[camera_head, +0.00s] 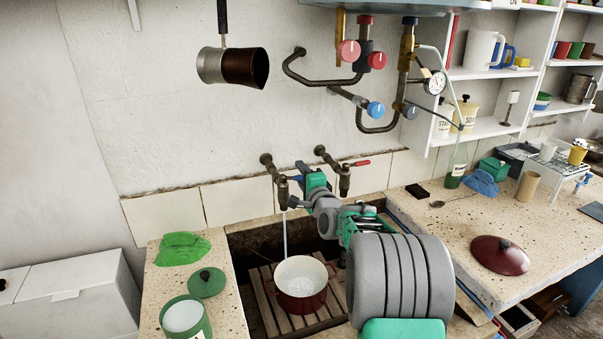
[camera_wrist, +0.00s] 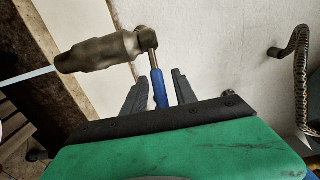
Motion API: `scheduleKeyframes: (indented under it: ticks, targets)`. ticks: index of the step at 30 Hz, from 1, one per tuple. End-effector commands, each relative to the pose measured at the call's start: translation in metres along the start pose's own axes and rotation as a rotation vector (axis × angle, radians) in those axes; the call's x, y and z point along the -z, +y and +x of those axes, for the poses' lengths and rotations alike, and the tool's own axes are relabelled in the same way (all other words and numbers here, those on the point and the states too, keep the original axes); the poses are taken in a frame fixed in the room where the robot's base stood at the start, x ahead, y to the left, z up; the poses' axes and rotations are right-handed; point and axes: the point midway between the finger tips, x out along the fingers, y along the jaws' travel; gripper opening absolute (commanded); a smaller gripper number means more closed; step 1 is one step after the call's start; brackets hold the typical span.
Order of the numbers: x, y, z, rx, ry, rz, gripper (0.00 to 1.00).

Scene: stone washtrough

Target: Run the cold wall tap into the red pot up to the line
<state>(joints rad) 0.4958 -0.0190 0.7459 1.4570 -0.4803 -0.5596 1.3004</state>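The red pot (camera_head: 302,301), white inside, stands on a wooden slatted rack in the trough. A thin stream of water (camera_head: 285,236) falls from the left wall tap (camera_head: 283,194) into it. Water shimmers inside; I cannot make out the line. The cold tap's blue lever (camera_wrist: 159,88) shows in the wrist view, with the tap body (camera_wrist: 100,52) and stream (camera_wrist: 28,75) to its left. My gripper (camera_wrist: 161,80) is around the lever, one finger on each side, with gaps showing. In the head view my gripper (camera_head: 304,172) is at the left tap.
The right wall tap (camera_head: 344,182) with a red lever stands close beside my gripper. A green tin (camera_head: 186,318), green lid (camera_head: 207,282) and green cloth (camera_head: 183,248) lie on the left ledge. A dark red lid (camera_head: 500,254) lies on the right counter. Pipes and gauge hang above.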

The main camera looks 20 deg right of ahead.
Motion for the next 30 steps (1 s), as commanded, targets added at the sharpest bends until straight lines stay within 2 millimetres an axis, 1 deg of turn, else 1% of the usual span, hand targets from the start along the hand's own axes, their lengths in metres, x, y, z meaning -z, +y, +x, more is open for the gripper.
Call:
scheduleKeyframes:
  ticks: [7,8,18,20,30]
  targets:
    - [-0.0009,-0.0012,0.002,0.003,-0.001,-0.001,0.34]
    - [-0.0007,-0.0011,0.0021,0.002,-0.001,-0.001,0.32]
    - [-0.001,-0.0012,0.0015,0.003,-0.001,-0.001,0.04]
    - [-0.0013,-0.0012,0.0013,0.003,-0.001,-0.001,0.0]
    - [-0.002,-0.001,0.001,0.002,-0.002,-0.001,0.0]
